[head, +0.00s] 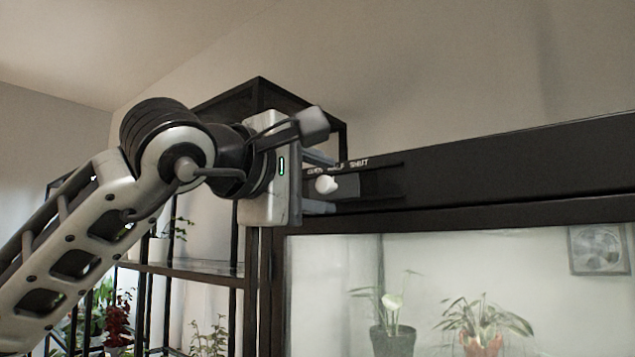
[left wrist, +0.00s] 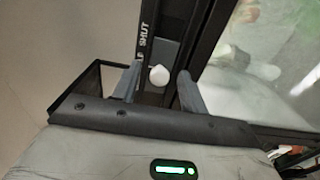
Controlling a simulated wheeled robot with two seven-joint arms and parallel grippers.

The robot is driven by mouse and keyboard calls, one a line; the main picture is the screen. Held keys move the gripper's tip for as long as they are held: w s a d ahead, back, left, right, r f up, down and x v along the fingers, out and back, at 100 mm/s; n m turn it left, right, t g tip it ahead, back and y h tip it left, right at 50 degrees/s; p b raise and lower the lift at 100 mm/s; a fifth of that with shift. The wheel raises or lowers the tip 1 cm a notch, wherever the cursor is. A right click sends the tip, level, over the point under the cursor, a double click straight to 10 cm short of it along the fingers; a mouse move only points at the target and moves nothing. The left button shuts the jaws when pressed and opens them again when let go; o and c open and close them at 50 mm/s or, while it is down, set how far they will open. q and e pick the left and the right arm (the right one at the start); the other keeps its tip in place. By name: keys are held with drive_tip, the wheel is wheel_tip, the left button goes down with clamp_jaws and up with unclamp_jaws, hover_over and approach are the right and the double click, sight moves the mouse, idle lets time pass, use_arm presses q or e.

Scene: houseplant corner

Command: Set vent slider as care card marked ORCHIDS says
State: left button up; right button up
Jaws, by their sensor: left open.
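The vent slider has a round white knob (head: 326,184) on a dark rail (head: 385,179) along the top of the glass cabinet. Small white lettering above it seems to read OPEN, HALF and SHUT from left to right. The knob appears below the OPEN and HALF words; its exact mark is unclear. My left gripper (head: 332,184) is open, with one finger above and one below the knob. In the left wrist view the knob (left wrist: 158,75) sits between the two fingers, with a gap on both sides. SHUT is legible there. No care card is in view. My right gripper is not in view.
Inside the cabinet are a white-flowered plant (head: 393,320) in a dark pot, a plant in an orange pot (head: 482,345) and a fan (head: 598,250). A black shelf rack (head: 190,270) with plants stands left of the cabinet, behind my arm.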

use_arm(q)
drive_tip(key=shift+s+a, duration=0.15)
drive_tip(key=shift+s, duration=0.1)
drive_tip(key=b+v, duration=0.4)
drive_tip(key=v, duration=1.1)
drive_tip(key=shift+s, duration=0.2)
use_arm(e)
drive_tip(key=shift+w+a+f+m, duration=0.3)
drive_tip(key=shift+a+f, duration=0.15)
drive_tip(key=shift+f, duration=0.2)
use_arm(q)
drive_tip(key=shift+a, duration=0.15)
